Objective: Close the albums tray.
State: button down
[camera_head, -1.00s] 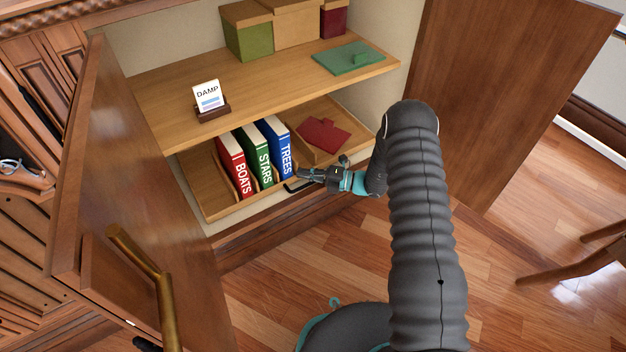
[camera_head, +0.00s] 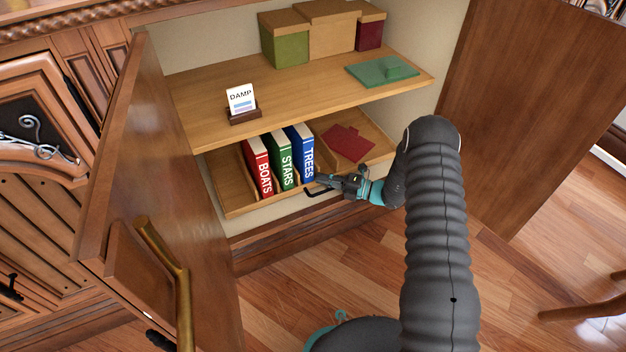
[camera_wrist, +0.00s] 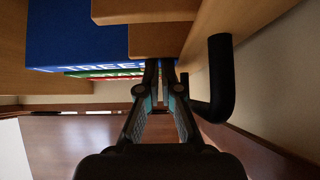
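The albums tray (camera_head: 238,209) is a wooden pull-out tray below the cabinet's middle shelf. Its front part sticks out past that shelf. A red BOATS album (camera_head: 258,168), a green STARS album (camera_head: 281,161) and a blue TREES album (camera_head: 301,153) stand upright in it. A dark red flat folder (camera_head: 347,143) lies in its right part. A black bar handle (camera_head: 316,192) is on the tray front; its bend shows large in the wrist view (camera_wrist: 222,80). My gripper (camera_wrist: 160,64) has its fingers nearly together at the tray front, beside the handle. Finger contact is unclear.
The cabinet's left door (camera_head: 165,190) and right door (camera_head: 530,110) stand open. The middle shelf (camera_head: 320,97) holds a DAMP card (camera_head: 241,98), boxes (camera_head: 326,27) and a green folder (camera_head: 383,70). A chair leg (camera_head: 585,312) is at lower right.

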jog(key=s+d, duration=0.1)
jog(key=s+d+p, duration=0.1)
jog(key=s, duration=0.1)
jog(key=shift+s+r, duration=0.15)
jog(key=v, duration=0.9)
jog(key=shift+s+d, duration=0.2)
jog(key=shift+d, duration=0.2)
